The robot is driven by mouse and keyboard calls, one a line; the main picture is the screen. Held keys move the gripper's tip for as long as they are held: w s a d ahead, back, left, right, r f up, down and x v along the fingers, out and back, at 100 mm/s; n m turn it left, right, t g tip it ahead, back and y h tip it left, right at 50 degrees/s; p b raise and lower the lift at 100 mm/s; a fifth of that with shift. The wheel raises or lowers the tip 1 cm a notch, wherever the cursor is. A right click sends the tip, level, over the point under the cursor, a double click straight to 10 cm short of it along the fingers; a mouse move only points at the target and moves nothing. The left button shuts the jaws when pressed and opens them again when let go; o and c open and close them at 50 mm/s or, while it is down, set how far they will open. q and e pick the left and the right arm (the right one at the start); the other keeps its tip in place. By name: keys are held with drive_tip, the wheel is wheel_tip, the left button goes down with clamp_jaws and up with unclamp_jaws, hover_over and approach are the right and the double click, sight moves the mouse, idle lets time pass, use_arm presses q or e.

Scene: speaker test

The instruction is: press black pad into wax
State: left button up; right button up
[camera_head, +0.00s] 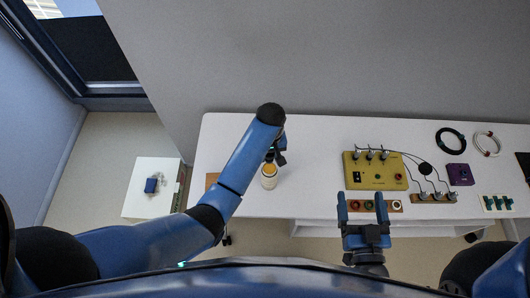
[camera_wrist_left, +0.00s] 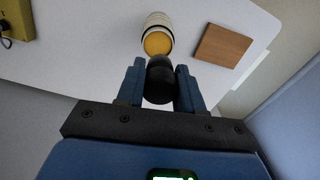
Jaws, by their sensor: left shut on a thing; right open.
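The wax is an orange-yellow surface (camera_head: 269,169) inside a pale, banded cup (camera_head: 268,182) on the white table. In the left wrist view the wax (camera_wrist_left: 157,43) and the cup (camera_wrist_left: 158,20) lie just beyond my fingertips. My left gripper (camera_wrist_left: 160,82) is shut on a black, rounded piece, the black pad (camera_wrist_left: 159,88). The pad's far end overlaps the cup's near edge in that view; I cannot tell whether it touches the wax. In the head view my left gripper (camera_head: 277,157) is just above the cup, partly hidden by its arm. My right gripper (camera_head: 362,207) is open and empty.
A brown square board (camera_wrist_left: 222,45) lies beside the cup. A yellow panel (camera_head: 375,171) with wires, a wooden strip of rings (camera_head: 369,206), a purple box (camera_head: 460,175) and cable coils (camera_head: 450,141) are on the right. The table (camera_head: 315,150) is clear between cup and panel.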

sight(270, 161)
use_arm(q)
drive_tip(key=shift+d+f, duration=0.15)
drive_tip(key=shift+f, duration=0.75)
wheel_tip(270, 161, down, 3)
drive_tip(key=shift+r+b, duration=0.15)
drive_tip(key=shift+b, duration=0.9)
drive_tip(key=shift+f+b, duration=0.75)
drive_tip(key=shift+b, duration=0.05)
drive_tip(key=shift+f+b, duration=0.3)
drive_tip(key=shift+f, duration=0.15)
drive_tip(key=shift+f, duration=0.15)
idle(0.7)
drive_tip(key=shift+p, duration=0.3)
